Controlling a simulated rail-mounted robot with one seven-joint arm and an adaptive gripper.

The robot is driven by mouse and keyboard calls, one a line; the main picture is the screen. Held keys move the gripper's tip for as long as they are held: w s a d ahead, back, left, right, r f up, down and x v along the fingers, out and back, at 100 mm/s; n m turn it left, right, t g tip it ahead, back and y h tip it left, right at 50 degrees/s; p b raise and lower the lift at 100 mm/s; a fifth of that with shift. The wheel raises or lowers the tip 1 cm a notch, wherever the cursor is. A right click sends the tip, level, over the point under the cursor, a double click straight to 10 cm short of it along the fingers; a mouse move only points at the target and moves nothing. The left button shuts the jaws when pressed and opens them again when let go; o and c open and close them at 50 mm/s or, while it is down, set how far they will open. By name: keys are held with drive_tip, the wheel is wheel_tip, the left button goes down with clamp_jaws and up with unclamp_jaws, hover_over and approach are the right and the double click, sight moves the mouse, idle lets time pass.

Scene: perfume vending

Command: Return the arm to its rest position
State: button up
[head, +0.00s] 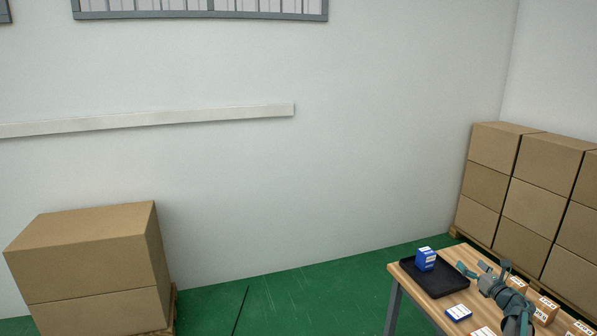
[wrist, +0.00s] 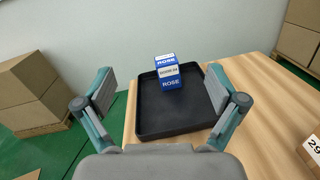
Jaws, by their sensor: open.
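My gripper (head: 483,269) is at the lower right of the head view, over the wooden table (head: 397,267). In the wrist view its two fingers (wrist: 160,92) are spread wide with nothing between them. Beyond the fingers, a blue ROSE box (wrist: 169,83) stands in a black tray (wrist: 146,121). In the head view the same blue box (head: 425,259) stands toward the back of the tray (head: 440,286). The gripper is to the right of the box and apart from it.
A blue and white box (head: 459,313) lies on the table in front of the tray. Several orange-brown boxes (head: 546,310) stand at the table's right. Stacked cartons (head: 543,196) rise behind, and more cartons (head: 91,253) stand at left. Green floor (head: 310,287) between is clear.

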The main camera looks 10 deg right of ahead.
drive_tip(key=w+a+m+h, duration=0.3)
drive_tip(key=a+m+h, duration=0.25)
drive_tip(key=m, duration=0.25)
drive_tip(key=s+a+f+m+g+h, duration=0.1)
drive_tip(key=s+a+f+m+g, duration=0.3)
drive_tip(key=a+f+m, duration=0.45)
drive_tip(key=s+a+f+m+g+h, duration=0.1)
drive_tip(key=s+a+f+m+g, duration=0.4)
drive_tip(key=a+m, duration=0.65)
drive_tip(key=s+a+f+m+g+y, duration=0.2)
drive_tip(key=s+a+f+g, duration=0.15)
drive_tip(key=s+a, duration=0.5)
drive_tip(key=s+a+f+m+g+y, duration=0.2)
drive_tip(key=s+a+f+m+g, duration=0.15)
drive_tip(key=s+a, duration=0.5)
drive_tip(key=s+a+f+m+g+y, duration=0.2)
drive_tip(key=s+a+f, duration=0.3)
drive_tip(key=a, duration=0.6)
drive_tip(key=s+f+g+b, duration=0.7)
drive_tip(key=s+f+b, duration=0.3)
drive_tip(key=s+f, duration=1.7)
drive_tip(key=s, duration=0.3)
drive_tip(key=shift+d, duration=0.15)
drive_tip(key=shift+h, duration=0.25)
